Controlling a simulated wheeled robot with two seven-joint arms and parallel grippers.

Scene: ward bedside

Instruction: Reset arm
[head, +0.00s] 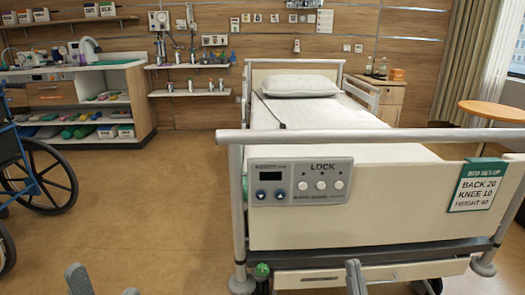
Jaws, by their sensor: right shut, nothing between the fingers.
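My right gripper (355,278) rises from the bottom edge, just in front of the bed's foot end. It is shut and empty, and only its grey tip shows. Grey tips of my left gripper (100,286) show at the bottom left over bare floor, mostly cut off by the picture edge. Neither gripper visibly holds anything.
The hospital bed (350,226) fills the middle right, with a control panel (300,182) and green card (478,184) on its footboard. A wheelchair (35,175) stands left. A round table (495,112) stands right. The floor left of the bed is clear.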

